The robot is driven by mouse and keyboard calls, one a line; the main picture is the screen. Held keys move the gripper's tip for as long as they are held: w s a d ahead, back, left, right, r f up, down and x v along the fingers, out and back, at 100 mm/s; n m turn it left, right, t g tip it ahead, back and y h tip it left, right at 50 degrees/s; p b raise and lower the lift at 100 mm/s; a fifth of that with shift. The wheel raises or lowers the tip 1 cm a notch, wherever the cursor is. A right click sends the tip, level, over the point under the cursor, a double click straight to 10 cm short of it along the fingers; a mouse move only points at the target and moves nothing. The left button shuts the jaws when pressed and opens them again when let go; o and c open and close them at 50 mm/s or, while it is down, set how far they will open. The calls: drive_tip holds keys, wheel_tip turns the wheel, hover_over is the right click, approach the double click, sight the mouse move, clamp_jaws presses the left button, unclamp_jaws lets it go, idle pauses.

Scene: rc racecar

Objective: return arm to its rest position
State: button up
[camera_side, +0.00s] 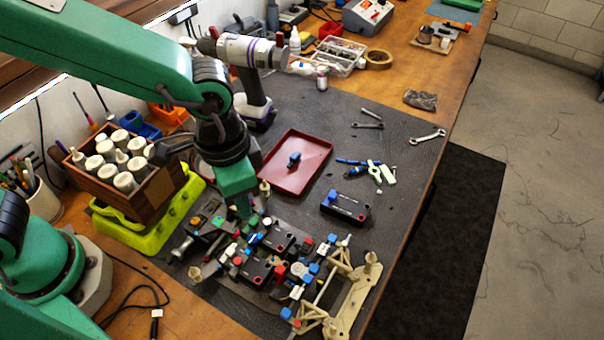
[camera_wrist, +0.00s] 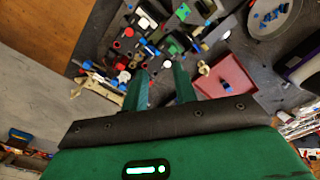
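My gripper (camera_side: 243,208) points down over the left part of the racecar assembly in the side view. In the wrist view my gripper (camera_wrist: 160,80) shows two green fingers with a gap between them, and nothing is held in the gap. The racecar (camera_side: 342,300) has a beige frame with black boxes, blue and red connectors and wiring on a dark mat. It also shows in the wrist view (camera_wrist: 102,86) beyond the fingertips. The fingertips look close to the parts, but whether they touch cannot be told.
A red tray (camera_side: 318,152) with a small blue part lies behind the racecar. A wooden crate of white bottles (camera_side: 150,203) on a yellow-green base stands left, close to my arm. A drill (camera_side: 252,100) stands behind my arm. The mat's right side holds loose tools.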

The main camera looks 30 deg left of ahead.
drive_tip(key=s+a+r+n+t, duration=0.1)
drive_tip(key=a+r, duration=0.4)
drive_tip(key=a, duration=0.7)
drive_tip(key=s+a+r+n+t, duration=0.2)
drive_tip(key=a+r+n+t, duration=0.2)
drive_tip(key=a, duration=0.8)
wheel_tip(320, 180, up, 2)
drive_tip(key=shift+s+r+n, duration=0.2)
drive_tip(key=shift+n, duration=0.7)
